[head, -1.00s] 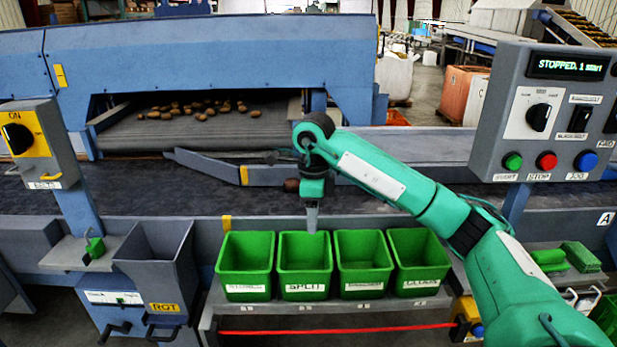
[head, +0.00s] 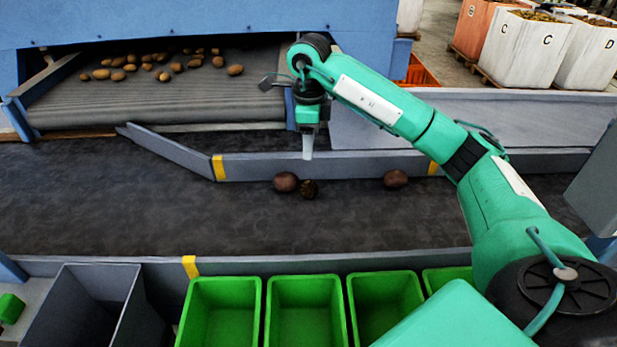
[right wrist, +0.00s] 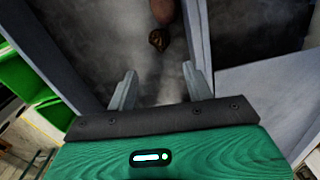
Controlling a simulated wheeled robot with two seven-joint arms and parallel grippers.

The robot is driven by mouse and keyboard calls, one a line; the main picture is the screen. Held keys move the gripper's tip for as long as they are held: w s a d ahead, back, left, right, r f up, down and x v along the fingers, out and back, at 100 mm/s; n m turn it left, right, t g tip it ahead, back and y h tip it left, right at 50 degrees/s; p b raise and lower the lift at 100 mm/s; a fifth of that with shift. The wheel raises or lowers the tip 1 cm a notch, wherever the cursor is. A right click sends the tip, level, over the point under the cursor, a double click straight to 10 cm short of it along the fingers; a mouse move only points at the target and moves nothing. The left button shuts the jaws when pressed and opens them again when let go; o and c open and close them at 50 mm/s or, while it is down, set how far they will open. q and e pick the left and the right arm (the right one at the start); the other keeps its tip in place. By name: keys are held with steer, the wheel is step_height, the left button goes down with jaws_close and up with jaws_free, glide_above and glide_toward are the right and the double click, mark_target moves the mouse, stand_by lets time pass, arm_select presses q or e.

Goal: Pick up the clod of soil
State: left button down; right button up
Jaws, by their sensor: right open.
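A small, dark, rough lump that looks like the clod of soil (head: 309,190) lies on the dark belt in the head view, close beside a larger reddish-brown potato (head: 286,182). In the right wrist view the clod (right wrist: 158,40) lies ahead of the fingers, with the potato (right wrist: 163,9) just beyond it. My right gripper (head: 308,155) points down above the belt, over the clod in the picture and apart from it. Its two fingers (right wrist: 160,88) are open with nothing between them. My left gripper is not in view.
Another brown potato (head: 396,178) lies on the belt to the right. A grey divider rail (head: 330,164) runs behind these pieces. Several green bins (head: 305,280) and a grey chute (head: 95,300) stand along the near edge. More potatoes (head: 170,66) lie on the roller bed at the back.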

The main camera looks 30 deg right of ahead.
mark_target(309, 182)
step_height(309, 182, down, 8)
steer(key=shift+f, duration=0.1)
step_height(309, 182, down, 5)
steer(key=shift+w+p, duration=0.1)
steer(key=shift+p, duration=0.6)
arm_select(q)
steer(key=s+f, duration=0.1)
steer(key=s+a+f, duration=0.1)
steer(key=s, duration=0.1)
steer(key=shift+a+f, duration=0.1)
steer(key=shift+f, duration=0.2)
arm_select(e)
steer(key=shift+c, duration=0.2)
steer(key=c, duration=0.7)
